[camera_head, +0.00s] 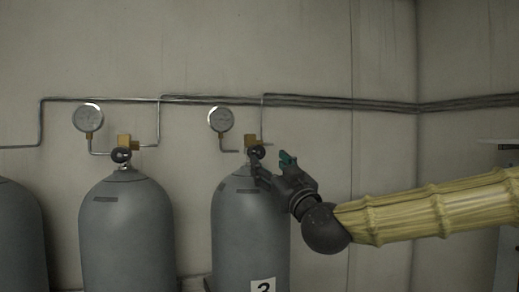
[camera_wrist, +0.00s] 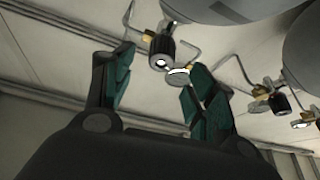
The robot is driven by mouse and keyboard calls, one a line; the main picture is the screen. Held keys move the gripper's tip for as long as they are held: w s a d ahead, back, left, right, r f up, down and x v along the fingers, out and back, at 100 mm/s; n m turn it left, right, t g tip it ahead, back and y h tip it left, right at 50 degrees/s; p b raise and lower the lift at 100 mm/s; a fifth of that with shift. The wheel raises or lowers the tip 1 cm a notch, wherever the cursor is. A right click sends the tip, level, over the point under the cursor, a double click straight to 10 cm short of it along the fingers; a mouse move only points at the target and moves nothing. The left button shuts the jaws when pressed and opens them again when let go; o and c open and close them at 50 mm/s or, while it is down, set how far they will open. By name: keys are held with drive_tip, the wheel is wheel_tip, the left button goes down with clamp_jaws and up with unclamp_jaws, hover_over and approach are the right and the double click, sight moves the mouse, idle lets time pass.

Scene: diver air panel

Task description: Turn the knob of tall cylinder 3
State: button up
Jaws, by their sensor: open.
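Tall cylinder 3 (camera_head: 240,222) is a grey tank with a white "3" label near the bottom of the head view. Its black knob (camera_head: 257,152) sits on a brass valve at the top. The knob (camera_wrist: 162,45) also shows in the wrist view, in the gap between the finger ends. My gripper (camera_head: 272,163) is open and empty, just right of the valve and partly in front of the cylinder's shoulder. In the wrist view my gripper (camera_wrist: 162,60) has its green-padded fingers apart, one on each side of the knob. I cannot tell whether either finger touches it.
A round gauge (camera_head: 221,119) stands on a pipe left of the valve. A second grey cylinder (camera_head: 127,230) with its own knob and gauge (camera_head: 88,118) stands to the left, and part of another at the far left. Thin pipes (camera_head: 340,103) run along the wall. Open room lies right of cylinder 3.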

sight(260, 154)
drive_tip(key=shift+p+x, duration=1.65)
drive_tip(key=shift+x, duration=2.25)
drive_tip(key=shift+s, duration=0.1)
drive_tip(key=c, duration=1)
